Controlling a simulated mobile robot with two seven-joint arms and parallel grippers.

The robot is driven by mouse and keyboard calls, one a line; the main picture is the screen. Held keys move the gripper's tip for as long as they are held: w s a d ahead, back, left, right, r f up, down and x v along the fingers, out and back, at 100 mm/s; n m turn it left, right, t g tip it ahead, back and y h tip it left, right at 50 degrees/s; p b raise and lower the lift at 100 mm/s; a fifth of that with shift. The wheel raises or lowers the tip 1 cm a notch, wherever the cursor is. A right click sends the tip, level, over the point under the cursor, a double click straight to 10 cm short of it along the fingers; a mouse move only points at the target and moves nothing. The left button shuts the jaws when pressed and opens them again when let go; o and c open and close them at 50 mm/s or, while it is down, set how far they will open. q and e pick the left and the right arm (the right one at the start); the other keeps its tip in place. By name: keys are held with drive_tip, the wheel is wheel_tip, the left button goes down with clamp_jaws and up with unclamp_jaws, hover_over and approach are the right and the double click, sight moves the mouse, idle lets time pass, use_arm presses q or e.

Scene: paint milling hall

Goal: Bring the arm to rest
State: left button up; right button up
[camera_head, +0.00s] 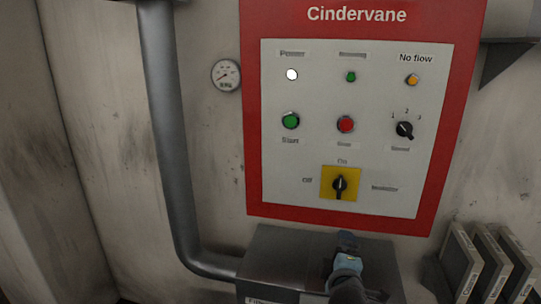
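One of my arms reaches up from the bottom edge, right of the middle; it looks like my right one. Its gripper (347,239) is dark with a blue-grey body and stands in front of a grey metal box (283,258). It is just below the red-framed control panel (252,130) headed "Cindervane", apart from the switches. Its fingers are too small and foreshortened to show whether they are open or shut, and I see nothing held in them. My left gripper is not in view.
The panel has a black rotary switch (340,185) on a yellow plate, handle upright towards "On", a green button (291,121), a red button (345,124) and a selector (404,129). A grey pipe (170,130) runs down left. Labelled binders (490,265) stand lower right.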

drive_tip(key=s+f+m+g+y, duration=0.3)
drive_tip(key=s+f+m, duration=0.1)
drive_tip(key=s+f, duration=1.05)
drive_tip(key=s+f+m+g+y, duration=0.1)
drive_tip(key=s+f+m+y, duration=0.1)
drive_tip(key=s+f+m, duration=0.35)
drive_tip(key=s+f+m+g+y, duration=0.1)
drive_tip(key=s+f+m+g, duration=0.1)
drive_tip(key=s+f, duration=0.65)
wheel_tip(320, 180, up, 13)
drive_tip(key=s+p, duration=0.2)
drive_tip(key=p, duration=1)
drive_tip(key=shift+s+d+r+n+t, duration=0.2)
drive_tip(key=shift+d+n+t, duration=0.05)
drive_tip(key=shift+n+t, duration=0.2)
drive_tip(key=shift+c, duration=0.2)
